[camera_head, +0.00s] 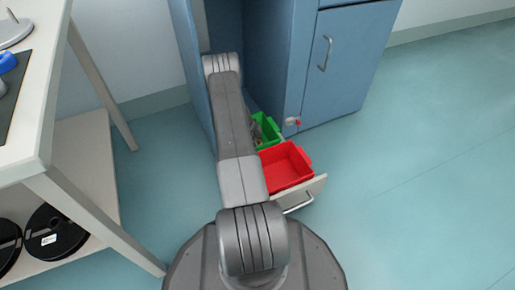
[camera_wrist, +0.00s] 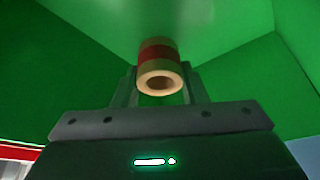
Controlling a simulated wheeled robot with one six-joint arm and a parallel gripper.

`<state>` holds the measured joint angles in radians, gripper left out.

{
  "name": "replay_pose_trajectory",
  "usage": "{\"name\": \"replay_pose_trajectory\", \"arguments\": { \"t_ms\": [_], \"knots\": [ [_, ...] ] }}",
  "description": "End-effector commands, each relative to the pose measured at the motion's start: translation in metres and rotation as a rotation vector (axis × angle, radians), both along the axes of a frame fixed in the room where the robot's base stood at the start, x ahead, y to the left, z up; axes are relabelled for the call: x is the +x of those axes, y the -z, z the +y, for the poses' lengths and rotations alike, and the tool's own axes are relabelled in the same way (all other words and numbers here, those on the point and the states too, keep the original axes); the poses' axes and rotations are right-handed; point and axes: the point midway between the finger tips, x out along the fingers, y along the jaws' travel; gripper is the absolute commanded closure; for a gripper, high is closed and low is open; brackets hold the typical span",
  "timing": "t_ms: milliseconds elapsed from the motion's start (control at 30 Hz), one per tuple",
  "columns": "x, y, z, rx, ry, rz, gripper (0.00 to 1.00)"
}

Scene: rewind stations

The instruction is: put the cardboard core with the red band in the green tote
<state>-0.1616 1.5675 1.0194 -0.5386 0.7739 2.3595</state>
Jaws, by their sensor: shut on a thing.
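The cardboard core with the red band (camera_wrist: 159,54) is tan with a hollow open end. It is held between the fingers of my gripper (camera_wrist: 159,85) in the wrist view. Green walls of the green tote (camera_wrist: 70,70) surround the core and gripper there. Whether the core touches the tote floor, I cannot tell. In the head view the green tote (camera_head: 268,124) sits in the open drawer behind the red one, partly hidden by my arm. My gripper is mostly hidden in that view.
A red tote (camera_head: 287,165) sits in the front of the pulled-out drawer (camera_head: 302,193) of the blue cabinet (camera_head: 340,60). A small white and red item (camera_head: 292,121) shows beside the green tote. A white table (camera_head: 35,140) with dark reels (camera_head: 55,232) below stands left. Floor at right is clear.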

Motion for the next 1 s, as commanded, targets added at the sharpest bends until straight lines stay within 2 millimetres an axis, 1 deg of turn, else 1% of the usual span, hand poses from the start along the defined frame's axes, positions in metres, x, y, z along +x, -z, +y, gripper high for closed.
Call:
{"name": "replay_pose_trajectory", "arguments": {
  "t_ms": [33, 133, 367, 500, 533, 600, 633, 900, 1000],
  "knots": [
    [-0.001, 0.013, 0.0, -0.001, 0.0, 0.002, 0.83],
    [0.0, 0.024, 0.0, 0.0, 0.0, 0.001, 0.83],
    [0.0, 0.022, 0.0, 0.0, -0.001, 0.0, 0.83],
    [0.0, 0.026, 0.0, 0.0, -0.001, 0.001, 0.83],
    [0.0, 0.025, 0.0, 0.0, -0.001, 0.0, 0.56],
    [0.0, 0.025, 0.0, 0.0, -0.001, 0.001, 0.42],
    [0.0, 0.025, 0.0, 0.0, -0.001, 0.001, 0.4],
    [0.0, 0.025, 0.0, 0.0, -0.001, 0.0, 0.4],
    [0.0, 0.021, 0.0, 0.0, -0.001, 0.0, 0.4]
  ]
}}
